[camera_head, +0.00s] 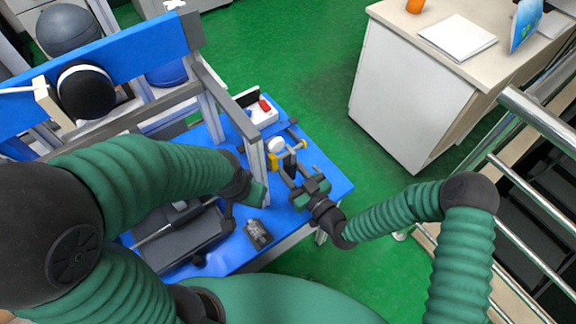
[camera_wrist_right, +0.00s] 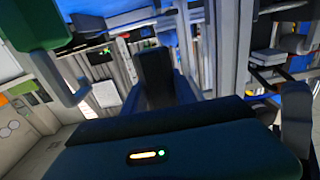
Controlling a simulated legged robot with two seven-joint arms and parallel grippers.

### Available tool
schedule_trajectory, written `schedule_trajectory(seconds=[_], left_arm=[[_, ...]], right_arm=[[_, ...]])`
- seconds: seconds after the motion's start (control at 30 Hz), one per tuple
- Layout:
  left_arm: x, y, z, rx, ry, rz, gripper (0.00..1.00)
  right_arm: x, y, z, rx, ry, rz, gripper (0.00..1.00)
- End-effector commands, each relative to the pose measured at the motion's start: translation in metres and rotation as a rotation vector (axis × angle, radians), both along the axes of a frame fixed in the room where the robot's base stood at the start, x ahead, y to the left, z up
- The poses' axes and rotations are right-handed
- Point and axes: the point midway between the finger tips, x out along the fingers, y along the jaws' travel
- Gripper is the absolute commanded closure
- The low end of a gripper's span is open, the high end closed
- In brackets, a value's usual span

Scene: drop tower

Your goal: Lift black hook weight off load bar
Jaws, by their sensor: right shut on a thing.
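My right gripper (camera_head: 290,176) is at the right part of the blue table, beside the grey upright of the tower frame. It is shut on a small black piece (camera_head: 289,161), which I take for the black hook weight. In the right wrist view a dark upright block (camera_wrist_right: 154,76) stands ahead in the middle; I cannot tell whether the hook touches the load bar. A thin bar with a yellow end (camera_head: 301,144) lies just beyond the fingers. My left gripper (camera_head: 255,190) is over the table, left of the right one; its jaws are not clear.
The blue table (camera_head: 325,186) carries a dark grey case (camera_head: 180,238), a small dark-grey object (camera_head: 257,234) and a white box with a red button (camera_head: 263,112). The grey upright (camera_head: 257,160) stands close left of my right gripper. A white cabinet (camera_head: 405,95) and metal railing (camera_head: 540,118) are right.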

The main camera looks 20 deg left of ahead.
Motion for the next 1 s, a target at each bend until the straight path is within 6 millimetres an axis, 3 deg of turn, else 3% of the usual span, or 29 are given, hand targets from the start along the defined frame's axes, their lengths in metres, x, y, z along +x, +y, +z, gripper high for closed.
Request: schedule_trajectory(seconds=[0.53, 1.0], left_arm=[[0.0, 0.0, 0.016, 0.0, 0.0, 0.0, 1.0], [0.0, 0.0, 0.019, 0.0, 0.0, 0.0, 1.0]], right_arm=[[0.0, 0.0, 0.019, -0.002, 0.001, 0.0, 1.0], [0.0, 0.0, 0.024, -0.001, -0.001, 0.0, 1.0]])
